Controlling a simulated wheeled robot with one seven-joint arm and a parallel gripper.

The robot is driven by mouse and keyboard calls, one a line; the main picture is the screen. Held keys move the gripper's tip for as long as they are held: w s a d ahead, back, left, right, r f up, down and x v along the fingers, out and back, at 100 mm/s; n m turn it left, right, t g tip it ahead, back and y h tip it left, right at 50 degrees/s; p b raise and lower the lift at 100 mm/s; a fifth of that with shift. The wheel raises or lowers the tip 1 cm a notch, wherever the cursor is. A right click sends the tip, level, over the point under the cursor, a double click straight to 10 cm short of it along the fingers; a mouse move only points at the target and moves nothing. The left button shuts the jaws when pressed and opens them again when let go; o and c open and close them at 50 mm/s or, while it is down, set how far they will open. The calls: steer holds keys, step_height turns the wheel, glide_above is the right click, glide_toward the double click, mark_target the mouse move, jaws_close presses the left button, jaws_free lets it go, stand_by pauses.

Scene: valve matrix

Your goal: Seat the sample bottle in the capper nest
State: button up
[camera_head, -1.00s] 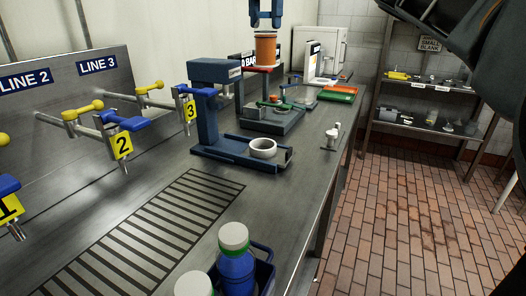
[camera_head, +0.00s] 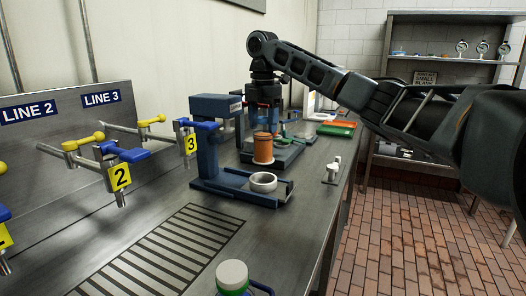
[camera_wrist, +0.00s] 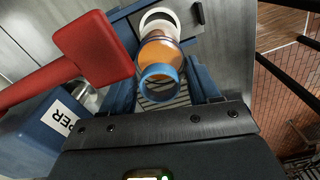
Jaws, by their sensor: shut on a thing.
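The orange sample bottle (camera_head: 263,149) is held upright by my gripper (camera_head: 264,122), with blue fingers on either side of its upper part. In the wrist view the bottle (camera_wrist: 160,50) shows a blue ring at its near end, between the fingers. The capper (camera_head: 207,150) is a blue stand with a low base. Its nest (camera_head: 263,182) is an empty-looking white ring on that base. In the head view the bottle's bottom shows just above the ring, apart from it. In the wrist view part of the white nest (camera_wrist: 158,17) shows beyond the bottle; the bottle covers the rest.
A red lever (camera_wrist: 75,60) lies close left of the bottle in the wrist view. The capper's column stands left of my gripper. Valves with yellow and blue handles (camera_head: 120,153) line the wall. Bench right of the nest is mostly clear.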

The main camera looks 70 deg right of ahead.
mark_target(263, 149)
steer(key=shift+f+p, duration=0.3)
steer(key=shift+f, duration=4)
steer(key=o, duration=1.6)
steer(key=shift+f, duration=0.1)
step_height(263, 149, up, 12)
steer(key=shift+r+b, duration=0.15)
steer(key=shift+b, duration=0.3)
